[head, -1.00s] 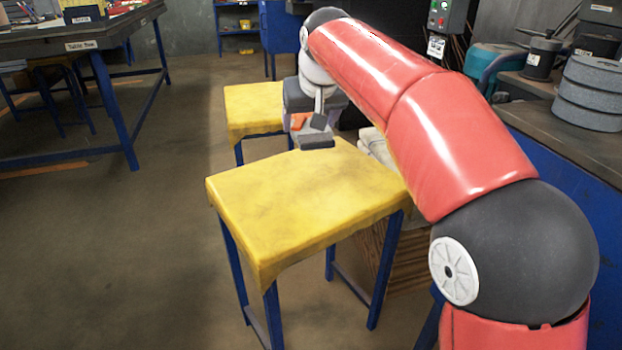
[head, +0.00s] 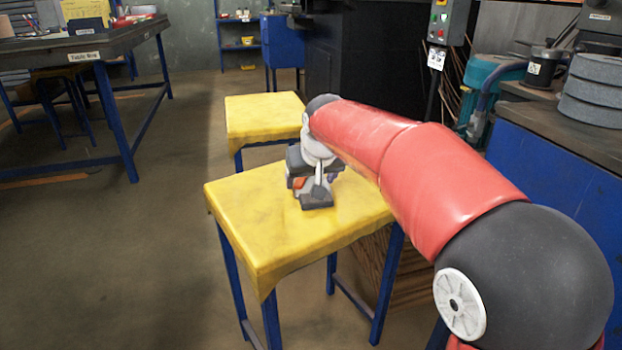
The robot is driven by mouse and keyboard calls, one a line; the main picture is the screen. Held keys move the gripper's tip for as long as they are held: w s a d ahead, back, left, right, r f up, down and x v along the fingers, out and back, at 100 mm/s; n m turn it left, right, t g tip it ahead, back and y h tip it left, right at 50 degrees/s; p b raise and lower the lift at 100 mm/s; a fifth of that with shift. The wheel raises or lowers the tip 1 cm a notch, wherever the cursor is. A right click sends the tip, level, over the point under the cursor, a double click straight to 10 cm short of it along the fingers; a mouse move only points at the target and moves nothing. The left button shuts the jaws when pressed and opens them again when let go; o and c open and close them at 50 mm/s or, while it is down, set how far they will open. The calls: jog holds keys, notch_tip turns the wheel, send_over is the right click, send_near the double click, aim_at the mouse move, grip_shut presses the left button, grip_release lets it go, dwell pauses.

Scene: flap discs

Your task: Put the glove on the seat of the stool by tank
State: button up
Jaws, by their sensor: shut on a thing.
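Two stools with yellow covered seats and blue legs stand ahead: a near one (head: 255,225) and a far one (head: 262,112). My gripper (head: 316,203) points down over the right back part of the near seat, at or just above its surface. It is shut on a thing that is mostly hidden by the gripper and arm. Only a small purplish patch (head: 333,177) shows beside the jaws, and I take it for the glove. A teal rounded body (head: 492,80), possibly the tank, stands at the right.
A labelled dark worktable (head: 85,57) with blue legs is at the left. A blue bench (head: 570,165) with stacked grey discs (head: 597,90) is at the right. A control box (head: 449,22) stands behind. The floor between the left table and the stools is clear.

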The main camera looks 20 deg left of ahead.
jog(key=shift+f, duration=0.2)
jog(key=o, duration=1)
jog(key=shift+r, duration=0.1)
jog(key=shift+r, duration=0.2)
jog(key=p+v, duration=0.1)
jog(key=v, duration=1.1)
jog(key=shift+d, duration=0.1)
